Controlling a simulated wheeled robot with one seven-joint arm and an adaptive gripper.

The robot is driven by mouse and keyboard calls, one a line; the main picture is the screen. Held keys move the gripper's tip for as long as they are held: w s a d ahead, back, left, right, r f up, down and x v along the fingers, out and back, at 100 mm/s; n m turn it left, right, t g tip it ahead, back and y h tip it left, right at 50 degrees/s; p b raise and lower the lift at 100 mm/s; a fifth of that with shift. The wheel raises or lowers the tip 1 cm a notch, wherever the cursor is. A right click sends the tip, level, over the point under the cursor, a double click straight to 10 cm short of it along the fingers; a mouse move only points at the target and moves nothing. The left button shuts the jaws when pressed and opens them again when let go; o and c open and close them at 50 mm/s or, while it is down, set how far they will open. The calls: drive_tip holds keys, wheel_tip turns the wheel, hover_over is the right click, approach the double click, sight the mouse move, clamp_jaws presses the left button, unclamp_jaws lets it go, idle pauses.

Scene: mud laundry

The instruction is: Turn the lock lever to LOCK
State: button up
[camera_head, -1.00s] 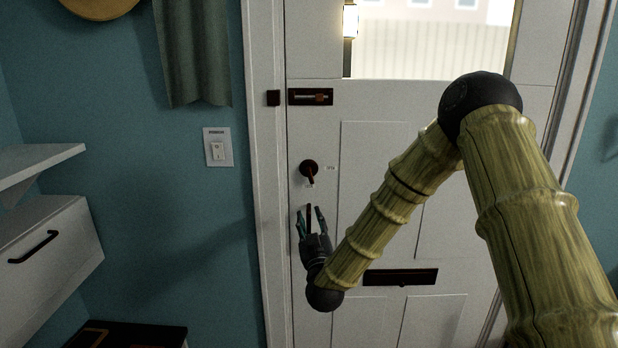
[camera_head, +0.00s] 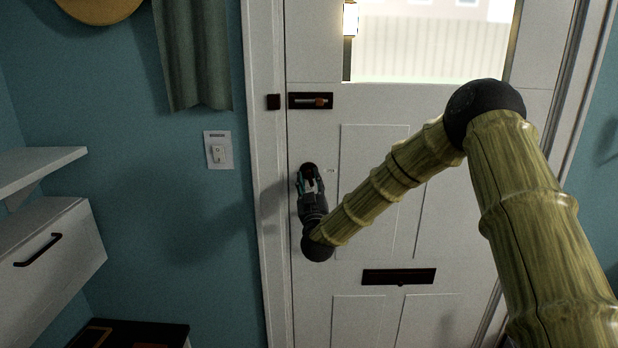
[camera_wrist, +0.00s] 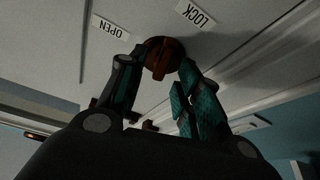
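The lock lever (camera_wrist: 162,57) is a red-brown lever on a dark round mount on the white door. In the wrist view it lies between my fingertips, with an OPEN label (camera_wrist: 107,27) to its left and a LOCK label (camera_wrist: 196,14) to its upper right. The lever's free end points down in that view, toward my palm. My gripper (camera_wrist: 160,63) is open, one finger on each side of the lever; I cannot tell whether either touches it. In the head view my gripper (camera_head: 311,180) covers most of the lever, leaving the dark mount (camera_head: 309,167) partly visible.
A slide bolt (camera_head: 310,101) sits higher on the door (camera_head: 375,150), and a dark mail slot (camera_head: 399,276) lower right. A light switch (camera_head: 218,150) is on the blue wall. The door frame (camera_head: 268,200) stands close left of my gripper.

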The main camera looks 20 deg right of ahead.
drive_tip(key=shift+w+r, duration=0.15)
drive_tip(key=shift+w, duration=0.25)
clamp_jaws()
